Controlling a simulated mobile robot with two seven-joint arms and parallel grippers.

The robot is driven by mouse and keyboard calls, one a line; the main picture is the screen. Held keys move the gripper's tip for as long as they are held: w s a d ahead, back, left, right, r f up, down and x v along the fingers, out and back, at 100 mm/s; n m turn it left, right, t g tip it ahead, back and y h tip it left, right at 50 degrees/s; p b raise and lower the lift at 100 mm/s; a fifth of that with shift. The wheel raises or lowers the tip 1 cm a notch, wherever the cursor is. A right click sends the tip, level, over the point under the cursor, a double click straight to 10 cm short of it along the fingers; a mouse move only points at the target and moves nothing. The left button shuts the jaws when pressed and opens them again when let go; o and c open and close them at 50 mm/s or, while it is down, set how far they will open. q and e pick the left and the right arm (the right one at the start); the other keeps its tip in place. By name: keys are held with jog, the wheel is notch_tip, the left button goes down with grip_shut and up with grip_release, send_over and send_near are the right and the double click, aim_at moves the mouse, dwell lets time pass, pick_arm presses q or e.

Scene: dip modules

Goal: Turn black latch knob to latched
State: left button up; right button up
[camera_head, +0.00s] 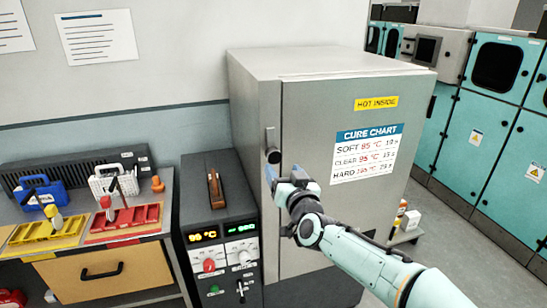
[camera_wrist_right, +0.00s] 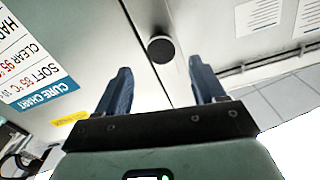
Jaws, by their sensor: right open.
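The black latch knob (camera_head: 273,156) sits on the front of the grey cure cabinet (camera_head: 300,110), at the door's left edge by the seam, below a short upright grey bar. In the right wrist view the round dark face of the knob (camera_wrist_right: 160,48) shows just beyond and between the fingertips. My right gripper (camera_head: 284,176) is open and empty, just below the knob in the head view. Its two blue fingers (camera_wrist_right: 160,65) stand apart in the wrist view, with no clear contact. Whether the knob is latched cannot be told. My left gripper is not in view.
A dark control box (camera_head: 217,185) with dials and displays stands left of the cabinet. Further left, a bench holds a yellow tray (camera_head: 45,232), a red tray (camera_head: 122,222) and small baskets. Teal cabinets (camera_head: 480,140) stand at right, with open floor before them.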

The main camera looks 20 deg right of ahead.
aim_at(275, 159)
jog(key=w+p, duration=0.2)
jog(key=w, duration=0.5)
jog(key=shift+w+a+r, duration=0.1)
jog(key=shift+w+a, duration=0.05)
jog(key=shift+w, duration=0.6)
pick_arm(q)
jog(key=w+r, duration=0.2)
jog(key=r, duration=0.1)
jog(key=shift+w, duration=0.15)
pick_arm(e)
jog(key=shift+s, duration=0.1)
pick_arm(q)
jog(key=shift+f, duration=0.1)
pick_arm(e)
grip_shut()
